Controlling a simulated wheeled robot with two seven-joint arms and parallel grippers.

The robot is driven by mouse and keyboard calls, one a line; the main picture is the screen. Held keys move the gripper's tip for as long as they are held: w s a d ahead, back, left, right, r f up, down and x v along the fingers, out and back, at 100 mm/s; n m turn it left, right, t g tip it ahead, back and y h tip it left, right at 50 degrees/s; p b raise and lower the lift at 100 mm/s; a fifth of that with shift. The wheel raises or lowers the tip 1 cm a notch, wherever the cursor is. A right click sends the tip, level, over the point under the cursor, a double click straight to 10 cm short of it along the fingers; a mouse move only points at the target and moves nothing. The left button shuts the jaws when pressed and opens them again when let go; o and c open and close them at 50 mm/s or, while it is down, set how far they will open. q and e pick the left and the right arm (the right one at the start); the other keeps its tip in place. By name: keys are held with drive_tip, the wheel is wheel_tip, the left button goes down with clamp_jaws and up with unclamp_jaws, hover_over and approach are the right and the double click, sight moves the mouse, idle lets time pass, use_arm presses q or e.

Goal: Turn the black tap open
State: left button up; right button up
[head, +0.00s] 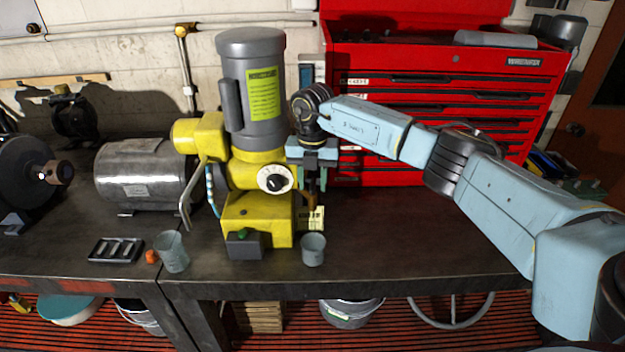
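A black knob (275,184) sits on a white round dial on the front of the yellow pump body (257,208); it is the thing most like a black tap that I can make out. A tall grey motor (252,85) with a yellow-green label stands upright on that body. My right gripper (312,190) points down just right of the dial, apart from the knob. A small brownish part (310,201) shows at its fingertips; I cannot tell whether the fingers hold it. My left gripper is not in view.
A pale yellow tag (311,218) hangs below my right gripper. Grey cups (313,250) (172,252) stand near the front edge. A silver motor (148,174) is at left, a red tool chest (437,90) behind. The dark bench (400,235) is clear at right.

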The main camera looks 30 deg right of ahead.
sight(313, 183)
wheel_tip(313, 183, up, 14)
drive_tip(key=b, duration=0.1)
drive_tip(key=shift+f, duration=0.25)
idle(0.5)
